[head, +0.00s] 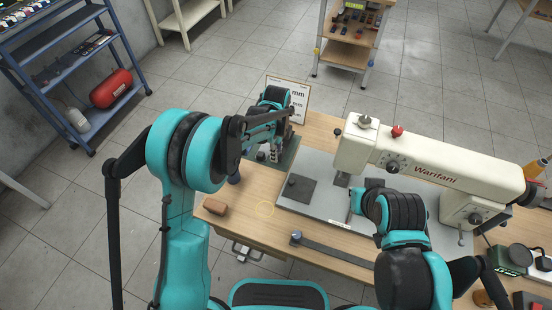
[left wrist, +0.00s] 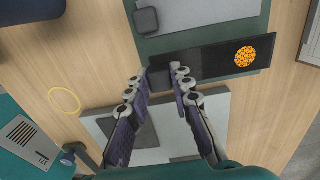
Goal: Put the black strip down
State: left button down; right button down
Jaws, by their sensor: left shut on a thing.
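In the left wrist view the black strip (left wrist: 210,60) is a flat dark bar with an orange patterned disc (left wrist: 245,56) near its far end. My left gripper (left wrist: 163,78) is shut on the strip's near end. The strip lies over the green mat (left wrist: 258,22); whether it touches the mat I cannot tell. In the head view my left gripper (head: 274,150) is above the mat at the table's back left, and its arm and hand hide most of the strip. My right gripper (head: 353,206) is low over the grey plate; its finger state is unclear.
A cream machine (head: 430,170) stands on the grey plate (head: 325,215), with a dark square pad (head: 298,188) to its left. A brown block (head: 215,207), a yellow ring (head: 265,210) and a dark bar (head: 340,250) lie toward the front. A card (head: 298,95) stands behind.

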pick_arm(q)
jog(key=shift+f+b, duration=0.4)
jog(key=shift+f, duration=1)
jog(key=shift+f, duration=0.1)
jog(key=c, duration=1.3)
grip_release()
jog(key=shift+c, duration=0.2)
